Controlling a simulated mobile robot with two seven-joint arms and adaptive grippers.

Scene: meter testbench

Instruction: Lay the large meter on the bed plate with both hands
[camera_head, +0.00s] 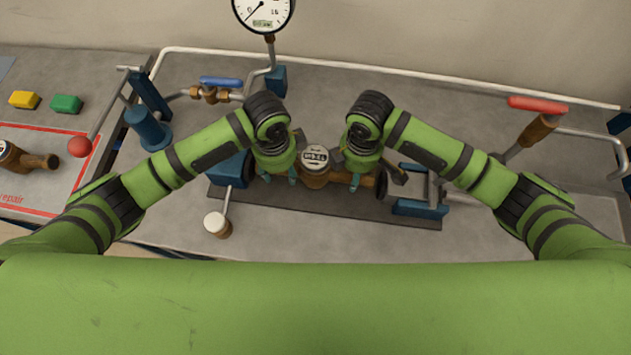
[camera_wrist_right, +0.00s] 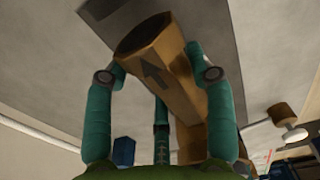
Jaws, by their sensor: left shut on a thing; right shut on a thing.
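The large meter has a brass body and a round white dial (camera_head: 316,156) with dark digits, facing up in the head view. It lies lengthwise over the dark bed plate (camera_head: 405,213); I cannot tell whether it touches it. My left gripper (camera_head: 280,177) is shut on the meter's left side, and the hand hides that end. My right gripper (camera_head: 355,181) is shut on its right pipe. In the right wrist view the teal fingers flank the brass pipe (camera_wrist_right: 165,70), which has a hexagonal end with an arrow on it.
Blue clamp blocks stand left (camera_head: 231,169) and right (camera_head: 420,208) of the meter. A white-capped lever (camera_head: 217,224) is at front left. A pressure gauge (camera_head: 263,12), a blue-handled valve (camera_head: 220,82) and a red handle (camera_head: 537,105) stand behind. Another brass meter (camera_head: 30,160) lies far left.

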